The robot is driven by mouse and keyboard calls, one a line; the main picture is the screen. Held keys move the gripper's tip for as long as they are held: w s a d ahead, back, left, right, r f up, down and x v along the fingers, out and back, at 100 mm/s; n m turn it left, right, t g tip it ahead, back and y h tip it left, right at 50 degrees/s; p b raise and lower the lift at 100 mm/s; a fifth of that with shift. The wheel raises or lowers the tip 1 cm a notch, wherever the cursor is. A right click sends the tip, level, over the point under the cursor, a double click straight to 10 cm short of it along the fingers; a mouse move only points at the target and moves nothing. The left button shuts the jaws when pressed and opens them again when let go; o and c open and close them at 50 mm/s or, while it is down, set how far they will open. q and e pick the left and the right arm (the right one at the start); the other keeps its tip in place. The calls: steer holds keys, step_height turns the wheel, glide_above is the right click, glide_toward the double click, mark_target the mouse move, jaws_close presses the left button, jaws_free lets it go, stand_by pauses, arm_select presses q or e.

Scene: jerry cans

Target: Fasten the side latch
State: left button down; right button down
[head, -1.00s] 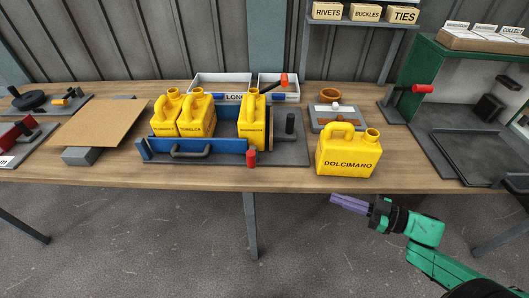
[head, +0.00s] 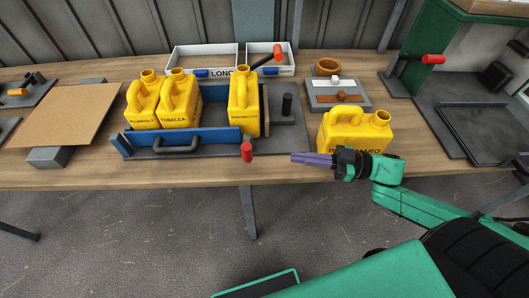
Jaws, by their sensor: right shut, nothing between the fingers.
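A blue crate (head: 182,143) stands on a grey fixture plate (head: 285,139) and holds three yellow jerry cans (head: 244,105). A red-tipped handle (head: 247,151) sits low at the crate's front right corner. A second lever with a red grip (head: 277,52) rises behind the right-hand can. I cannot tell from the picture which one is the side latch, or whether it is fastened. My right gripper (head: 294,158), with purple fingers, is shut and empty. It points left, to the right of the low red handle and apart from it. My left gripper is out of view.
A loose yellow can, DOLCIMARO (head: 354,134), stands close behind my right gripper, which partly hides its label. A cardboard sheet (head: 62,115) lies left of the crate. White bins (head: 204,58) stand behind. Another red-gripped lever (head: 433,59) stands at right.

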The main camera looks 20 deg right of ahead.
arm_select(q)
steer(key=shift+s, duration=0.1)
arm_select(e)
steer(key=x, duration=0.9)
steer(key=shift+a, duration=0.3)
